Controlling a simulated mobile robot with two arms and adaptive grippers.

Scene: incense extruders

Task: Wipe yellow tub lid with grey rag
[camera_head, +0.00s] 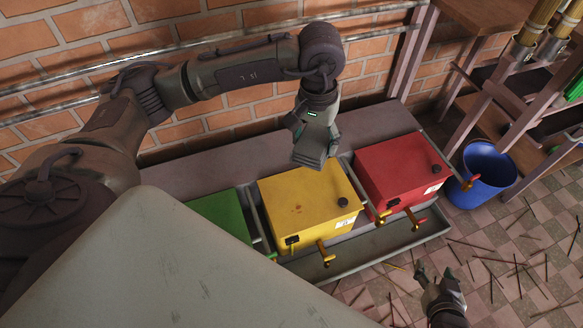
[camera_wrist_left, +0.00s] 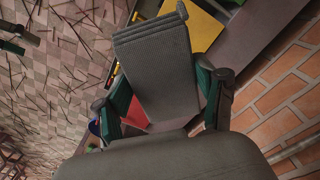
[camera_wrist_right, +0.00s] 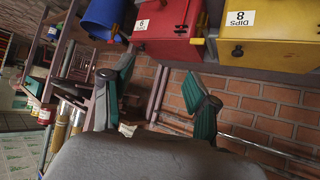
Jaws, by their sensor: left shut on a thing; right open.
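The yellow tub (camera_head: 310,206) stands on the bench between a green tub and a red tub. Its yellow lid has a small dark knob near the front right and brownish marks near its middle. My left gripper (camera_head: 315,140) is shut on the grey rag (camera_head: 312,157), above the back part of the yellow lid. The rag looks folded in the left wrist view (camera_wrist_left: 160,65), and part of the yellow lid (camera_wrist_left: 196,30) shows beyond it. I cannot tell whether the rag touches the lid. My right gripper (camera_head: 440,279) is open and empty, low at the right, in front of the bench.
The red tub (camera_head: 402,167) stands right of the yellow one, the green tub (camera_head: 221,214) left. Brass taps stick out in front over a grey trough (camera_head: 375,247). A blue bin (camera_head: 485,172) stands on the floor, which is strewn with thin sticks. A brick wall is behind.

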